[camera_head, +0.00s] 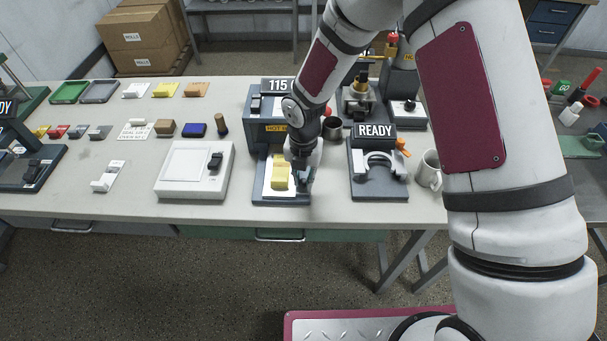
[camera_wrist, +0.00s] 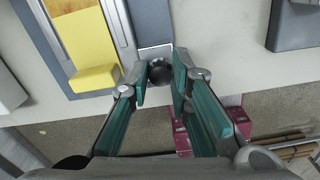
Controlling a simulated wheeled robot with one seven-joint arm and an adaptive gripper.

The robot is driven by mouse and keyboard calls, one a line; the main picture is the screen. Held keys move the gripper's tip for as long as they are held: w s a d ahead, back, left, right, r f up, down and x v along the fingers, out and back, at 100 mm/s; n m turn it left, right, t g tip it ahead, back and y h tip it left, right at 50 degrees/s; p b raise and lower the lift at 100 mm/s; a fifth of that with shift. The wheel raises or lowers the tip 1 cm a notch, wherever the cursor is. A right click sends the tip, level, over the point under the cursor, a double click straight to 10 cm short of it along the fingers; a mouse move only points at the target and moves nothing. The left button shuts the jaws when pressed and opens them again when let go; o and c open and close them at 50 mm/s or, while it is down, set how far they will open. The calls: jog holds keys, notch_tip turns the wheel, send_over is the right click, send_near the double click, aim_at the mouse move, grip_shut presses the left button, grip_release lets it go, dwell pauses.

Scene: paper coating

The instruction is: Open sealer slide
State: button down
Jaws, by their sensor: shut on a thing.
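The sealer (camera_head: 268,128) is a dark blue-grey machine with a "115" display and a yellow "HOT" label. Its low front bed (camera_head: 268,200) carries a pale strip and a yellow block (camera_head: 279,172). The block also shows at the upper left of the wrist view (camera_wrist: 95,77). My gripper (camera_head: 302,182) is at the right side of the bed's front. In the wrist view, my gripper's teal fingers (camera_wrist: 161,78) are shut on a dark round knob (camera_wrist: 160,72) beside the bed's front right corner. My arm hides part of the sealer.
A white box device (camera_head: 190,172) stands left of the sealer. A "READY" fixture (camera_head: 378,172) and a white mug (camera_head: 429,170) stand to its right. The table's front edge (camera_head: 230,221) is close to the gripper. Small stamps and pads lie at left.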

jog(key=c, duration=1.4)
grip_release()
jog(key=shift+c, duration=0.2)
notch_tip(320, 180, up, 12)
jog(key=s+d+r+m+t, duration=0.1)
jog(key=s+d+r+m, duration=0.1)
jog(key=d+r+m, duration=0.3)
jog(key=s+d+r+m+t+h, duration=0.1)
jog(key=s+d+r+m, duration=0.15)
jog(key=r+m, duration=0.35)
jog(key=s+d+r+m+t, duration=0.1)
jog(key=s+d+r+m, duration=0.1)
jog(key=d+r+m, duration=0.4)
jog(key=s+d+r+m+t, duration=0.1)
jog(key=s+d+r+m, duration=0.1)
jog(key=s+r+m, duration=0.2)
jog(key=s+d+r+m+t+y, duration=0.1)
jog(key=s+d+r+m, duration=0.2)
jog(key=s+m, duration=0.8)
jog(key=shift+r+m+t+b, duration=0.3)
jog(key=shift+r+m, duration=0.4)
